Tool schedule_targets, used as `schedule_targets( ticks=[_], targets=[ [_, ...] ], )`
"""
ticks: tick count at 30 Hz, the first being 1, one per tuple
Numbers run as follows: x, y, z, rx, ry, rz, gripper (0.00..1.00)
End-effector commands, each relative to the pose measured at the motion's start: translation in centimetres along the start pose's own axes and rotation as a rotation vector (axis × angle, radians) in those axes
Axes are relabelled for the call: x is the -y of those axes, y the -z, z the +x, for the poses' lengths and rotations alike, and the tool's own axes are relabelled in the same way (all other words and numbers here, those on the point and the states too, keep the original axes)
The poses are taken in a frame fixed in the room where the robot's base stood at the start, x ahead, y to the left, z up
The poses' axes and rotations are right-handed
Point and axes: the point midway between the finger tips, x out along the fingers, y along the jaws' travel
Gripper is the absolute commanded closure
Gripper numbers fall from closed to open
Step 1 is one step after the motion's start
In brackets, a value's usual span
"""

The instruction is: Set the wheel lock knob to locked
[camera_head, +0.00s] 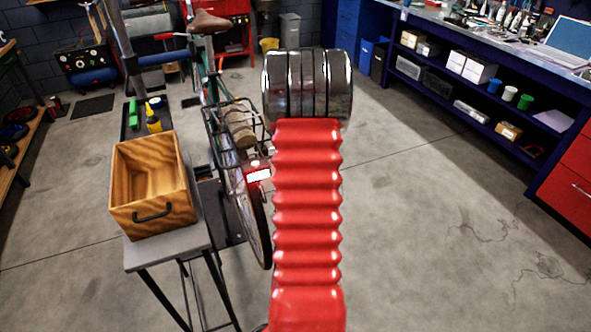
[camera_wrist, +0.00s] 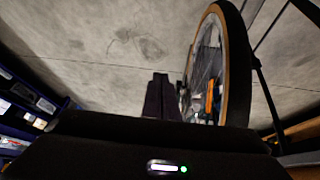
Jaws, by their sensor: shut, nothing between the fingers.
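The bike's rear wheel (camera_head: 258,232) stands upright just left of my arm in the head view. In the wrist view the wheel (camera_wrist: 238,70) rises on the right, with its tan-edged tyre close to the camera. A small orange part (camera_wrist: 210,97) shows near the wheel's spokes; I cannot tell whether it is the lock knob, or how it is set. My gripper (camera_wrist: 161,77) is shut and empty, its dark fingers just left of the wheel and apart from the orange part in the picture. In the head view my arm hides the gripper.
A wooden box (camera_head: 152,190) with a black handle sits on a grey stool (camera_head: 190,240) left of the bike. The bike's rear rack (camera_head: 232,122) stands close to my arm. A blue workbench (camera_head: 470,80) lines the right side. The floor between is clear.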

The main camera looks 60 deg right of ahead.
Motion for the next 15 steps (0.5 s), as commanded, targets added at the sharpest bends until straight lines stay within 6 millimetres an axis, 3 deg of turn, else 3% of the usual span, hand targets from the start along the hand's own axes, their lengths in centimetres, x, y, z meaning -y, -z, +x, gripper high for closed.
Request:
schedule_targets(
  ticks=[15],
  targets=[
    [8.6,-1.4,-12.4,0.232,0.027,-0.096,1.00]
  ],
)
